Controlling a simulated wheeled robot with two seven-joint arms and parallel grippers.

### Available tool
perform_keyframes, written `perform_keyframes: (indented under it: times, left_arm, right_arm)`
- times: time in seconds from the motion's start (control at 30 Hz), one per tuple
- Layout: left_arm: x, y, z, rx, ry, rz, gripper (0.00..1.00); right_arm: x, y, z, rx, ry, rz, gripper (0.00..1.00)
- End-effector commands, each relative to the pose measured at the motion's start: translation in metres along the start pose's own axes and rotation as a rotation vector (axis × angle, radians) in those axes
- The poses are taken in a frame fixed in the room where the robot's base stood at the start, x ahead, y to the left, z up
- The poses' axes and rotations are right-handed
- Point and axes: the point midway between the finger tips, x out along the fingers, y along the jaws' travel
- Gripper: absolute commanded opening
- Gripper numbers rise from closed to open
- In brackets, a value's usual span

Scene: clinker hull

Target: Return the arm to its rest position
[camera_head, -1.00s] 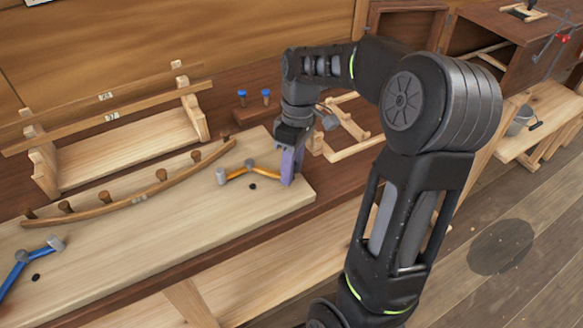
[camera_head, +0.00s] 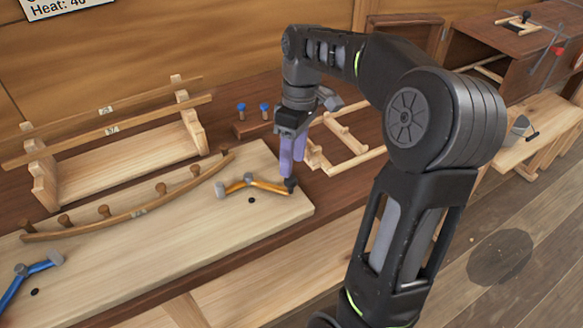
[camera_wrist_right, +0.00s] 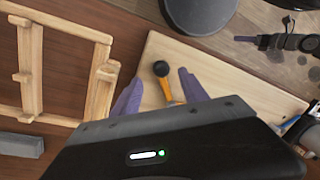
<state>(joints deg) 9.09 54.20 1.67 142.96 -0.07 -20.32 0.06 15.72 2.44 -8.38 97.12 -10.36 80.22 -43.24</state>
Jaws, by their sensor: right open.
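My right arm reaches over the workbench from the right in the head view. Its gripper (camera_head: 291,160) has purple fingers, is open and empty, and hangs just above the black-ended tip of the orange clamp (camera_head: 262,185). In the right wrist view the two fingers (camera_wrist_right: 158,98) stand apart, with the clamp's black knob (camera_wrist_right: 161,68) showing between them. The clamp lies on a pale board (camera_head: 180,245) beside a curved wooden strip with pegs (camera_head: 135,211). My left gripper is not in view.
A blue clamp (camera_head: 28,275) lies at the board's left. A wooden rack (camera_head: 120,154) with long strips stands behind. Two blue-topped pegs (camera_head: 264,110) and a wooden frame (camera_head: 345,140) are near my right gripper. A grey bucket (camera_head: 518,128) stands on a bench at right.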

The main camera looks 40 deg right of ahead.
Motion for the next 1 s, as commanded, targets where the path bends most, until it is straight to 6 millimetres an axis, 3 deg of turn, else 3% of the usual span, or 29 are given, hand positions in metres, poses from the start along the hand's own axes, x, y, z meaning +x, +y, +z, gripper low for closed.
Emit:
perform_keyframes:
  times: [0.1,0.7,1.0]
  left_arm:
    - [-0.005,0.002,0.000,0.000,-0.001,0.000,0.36]
    - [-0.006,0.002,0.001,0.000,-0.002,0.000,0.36]
    - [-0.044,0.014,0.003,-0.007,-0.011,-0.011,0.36]
  right_arm:
    - [-0.008,0.000,0.000,0.000,0.000,0.000,0.52]
    - [-0.009,0.000,0.000,0.000,-0.001,0.000,0.52]
    - [-0.051,-0.008,0.000,0.000,-0.001,0.000,0.52]
